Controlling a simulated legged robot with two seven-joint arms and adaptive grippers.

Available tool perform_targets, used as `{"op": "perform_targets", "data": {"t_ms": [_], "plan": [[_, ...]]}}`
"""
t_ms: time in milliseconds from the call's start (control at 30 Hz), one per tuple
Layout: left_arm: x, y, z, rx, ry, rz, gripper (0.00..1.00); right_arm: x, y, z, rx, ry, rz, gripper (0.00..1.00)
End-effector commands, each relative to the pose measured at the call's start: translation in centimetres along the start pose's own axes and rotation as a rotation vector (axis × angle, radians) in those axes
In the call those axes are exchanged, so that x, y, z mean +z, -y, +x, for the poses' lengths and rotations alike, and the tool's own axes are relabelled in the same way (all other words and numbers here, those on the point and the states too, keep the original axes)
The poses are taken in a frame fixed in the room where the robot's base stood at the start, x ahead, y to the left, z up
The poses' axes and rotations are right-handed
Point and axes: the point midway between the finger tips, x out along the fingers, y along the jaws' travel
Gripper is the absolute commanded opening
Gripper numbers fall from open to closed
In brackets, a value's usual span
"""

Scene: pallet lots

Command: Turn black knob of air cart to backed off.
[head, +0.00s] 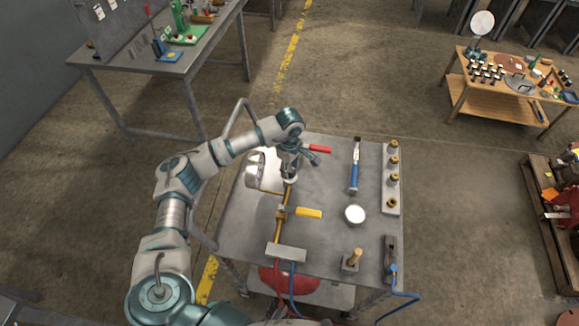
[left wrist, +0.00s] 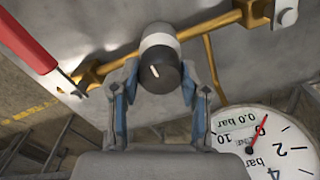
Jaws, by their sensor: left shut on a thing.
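The air cart (head: 335,245) is a grey metal-topped table in the head view. My left gripper (head: 290,177) reaches over its left part, at the brass pipe line. In the left wrist view, the black knob (left wrist: 160,74) has a short white mark and sits on a pale collar. My left gripper's fingers (left wrist: 160,80) are shut on it from both sides. The gripper hides the knob in the head view. A round pressure gauge (left wrist: 268,146) beside it has a red needle and the text 0.0 bar. My right gripper is not in view.
A blue-handled tool (head: 354,175), a white round thing (head: 355,214) and brass fittings (head: 393,172) lie to the right. Hoses hang at the front. Other tables stand farther back.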

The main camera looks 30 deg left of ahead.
Motion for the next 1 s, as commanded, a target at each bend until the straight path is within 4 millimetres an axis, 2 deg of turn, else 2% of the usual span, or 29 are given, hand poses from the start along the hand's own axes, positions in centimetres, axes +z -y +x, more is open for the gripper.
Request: {"op": "perform_targets", "data": {"t_ms": [233,267,333,367,733,867,1000], "plan": [[0.0,-0.1,0.0,0.002,0.001,-0.005,0.10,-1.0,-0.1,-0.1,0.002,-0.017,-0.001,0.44],[0.0,-0.1,0.0,0.002,0.000,-0.005,0.50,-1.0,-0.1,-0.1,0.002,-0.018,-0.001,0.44],[0.0,-0.1,0.0,0.002,0.000,-0.004,0.68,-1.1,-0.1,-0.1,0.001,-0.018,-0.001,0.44],[0.0,-0.1,0.0,0.002,0.000,-0.004,0.70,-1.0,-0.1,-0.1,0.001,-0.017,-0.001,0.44],[0.0,-0.1,-0.6,0.004,0.000,-0.003,0.70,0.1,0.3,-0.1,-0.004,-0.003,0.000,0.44],[-0.1,-0.1,-2.7,0.006,-0.001,-0.003,0.70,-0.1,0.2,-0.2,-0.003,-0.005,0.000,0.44],[-0.1,-0.1,-5.9,0.006,0.000,-0.002,0.70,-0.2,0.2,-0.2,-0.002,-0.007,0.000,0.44]]}}
